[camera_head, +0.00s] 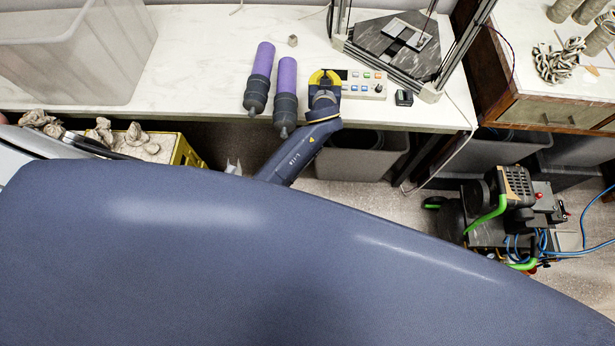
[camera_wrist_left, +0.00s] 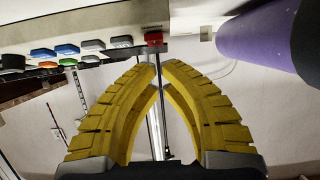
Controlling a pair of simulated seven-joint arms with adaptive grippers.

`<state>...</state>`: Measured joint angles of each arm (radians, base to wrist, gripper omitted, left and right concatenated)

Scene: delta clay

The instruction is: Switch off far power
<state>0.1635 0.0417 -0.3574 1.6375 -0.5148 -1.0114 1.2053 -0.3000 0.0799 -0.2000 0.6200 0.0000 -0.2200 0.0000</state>
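A pale control box (camera_head: 363,84) with several coloured buttons lies on the white bench. It also shows along the upper left of the left wrist view (camera_wrist_left: 25,72). A red switch (camera_wrist_left: 155,38) sits at the box's end nearest my gripper, just beyond the fingertips in the left wrist view. I cannot tell whether they touch. My left gripper (camera_head: 325,74), with yellow fingers, is at the box's left end. Its fingertips (camera_wrist_left: 160,64) come together with nothing seen held between them. My right gripper is not in view.
Two purple-and-black cylinders (camera_head: 286,80) (camera_head: 262,62) lie left of the gripper. A small black device (camera_head: 403,98) sits right of the box, near a metal frame (camera_head: 396,78). A clear bin (camera_head: 70,60) stands at the left. Bare bench (camera_head: 195,60) lies between bin and cylinders.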

